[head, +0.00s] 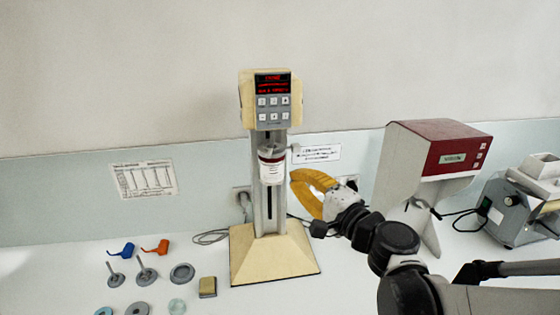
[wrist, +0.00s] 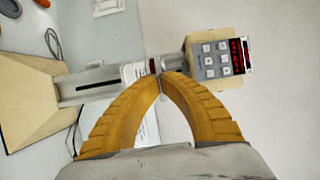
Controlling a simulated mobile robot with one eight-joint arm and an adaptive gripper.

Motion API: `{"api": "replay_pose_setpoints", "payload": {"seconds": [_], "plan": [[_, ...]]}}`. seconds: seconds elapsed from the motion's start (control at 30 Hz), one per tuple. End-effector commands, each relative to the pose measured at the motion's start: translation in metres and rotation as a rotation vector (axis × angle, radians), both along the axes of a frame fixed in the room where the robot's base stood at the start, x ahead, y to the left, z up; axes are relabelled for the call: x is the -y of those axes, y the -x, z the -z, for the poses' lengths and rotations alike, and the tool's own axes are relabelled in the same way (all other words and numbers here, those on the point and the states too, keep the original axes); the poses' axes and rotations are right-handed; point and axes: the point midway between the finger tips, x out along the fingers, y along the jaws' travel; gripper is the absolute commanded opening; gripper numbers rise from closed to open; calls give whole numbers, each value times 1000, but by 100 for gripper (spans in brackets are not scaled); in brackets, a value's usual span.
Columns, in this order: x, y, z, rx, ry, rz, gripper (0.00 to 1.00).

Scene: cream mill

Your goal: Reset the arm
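My gripper (head: 292,178) has two yellow curved fingers and sits just right of the jar, in front of the mill's column. In the wrist view the fingertips (wrist: 161,76) come together with nothing visible between them, so it looks shut and empty. The cream mill (head: 275,258) stands upright on the bench with a lit red display. A white-labelled jar (head: 272,170) with a dark red band is held at the mill's column; it also shows beyond the fingertips in the wrist view (wrist: 133,73). Whether the fingertips touch the jar cannot be told.
A red and white machine (head: 452,150) stands right, behind my arm, with a grey device (head: 520,208) beyond it. Blue and orange pieces (head: 155,247), metal discs (head: 182,272) and a small tan block (head: 207,287) lie at front left. The wall is close behind.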

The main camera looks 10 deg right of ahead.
Motion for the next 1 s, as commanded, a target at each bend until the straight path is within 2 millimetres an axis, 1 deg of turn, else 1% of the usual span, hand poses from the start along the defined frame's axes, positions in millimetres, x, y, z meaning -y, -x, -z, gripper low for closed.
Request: {"api": "replay_pose_setpoints", "payload": {"seconds": [0.03,0.17,0.47,0.57,0.67,0.73,0.77,0.8,0.87,0.9,0.97,1.0], "plan": [[0,6,-1,0,0,1,0],[0,13,0,0,0,1,0],[0,14,0,0,0,1,0],[-3,16,6,-4,22,-8,0],[-16,26,33,-26,132,-47,0],[-28,39,68,-56,276,-96,0],[-33,47,86,-73,353,-123,0],[-39,59,113,-98,461,-160,0],[-41,79,153,-142,637,-216,0],[-38,94,179,-172,753,-252,0],[-30,115,215,-218,922,-299,0],[-21,128,235,-249,1027,-326,0]]}}
